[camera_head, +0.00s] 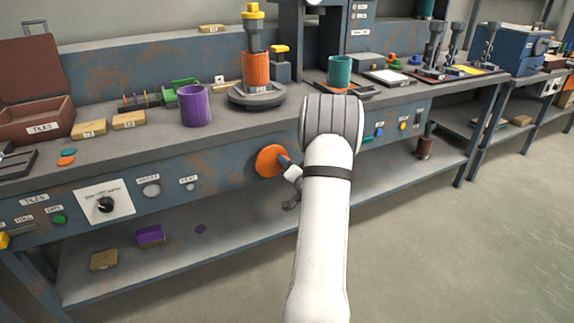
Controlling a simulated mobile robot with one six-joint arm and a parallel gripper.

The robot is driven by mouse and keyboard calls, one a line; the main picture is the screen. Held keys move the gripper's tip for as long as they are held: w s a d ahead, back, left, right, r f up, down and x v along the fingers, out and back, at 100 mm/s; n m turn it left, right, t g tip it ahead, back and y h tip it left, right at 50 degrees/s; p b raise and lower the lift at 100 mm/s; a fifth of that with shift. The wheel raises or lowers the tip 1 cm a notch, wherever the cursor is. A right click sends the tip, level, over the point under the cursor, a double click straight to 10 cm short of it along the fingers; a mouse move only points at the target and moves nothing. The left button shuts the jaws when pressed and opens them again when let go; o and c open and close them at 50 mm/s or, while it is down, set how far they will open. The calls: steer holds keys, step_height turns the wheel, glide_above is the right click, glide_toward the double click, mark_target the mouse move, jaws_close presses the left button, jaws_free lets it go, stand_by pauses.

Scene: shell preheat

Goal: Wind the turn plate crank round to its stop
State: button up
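The turn plate (243,101) is a dark round disc on the bench top, with an orange cylinder (256,70) standing on it. A grey part with a yellow knob (252,12) rises above the cylinder. My gripper (291,203) is mostly hidden behind my white arm. Only a small dark part shows, just below and right of the crank. I cannot tell whether it touches the crank or whether it is open.
A purple cup (195,105) stands left of the turn plate, and a teal cup (340,71) stands to its right. A selector dial (105,204) and buttons line the bench front. A lower shelf (190,258) runs beneath, with small boxes at left. The floor at right is clear.

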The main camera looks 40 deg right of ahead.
steer(key=o, duration=0.4)
steer(key=shift+s, duration=0.1)
steer(key=p+v, duration=0.1)
steer(key=v, duration=0.6)
steer(key=shift+s, duration=0.3)
steer(key=shift+a+p, duration=0.1)
steer(key=shift+p, duration=0.2)
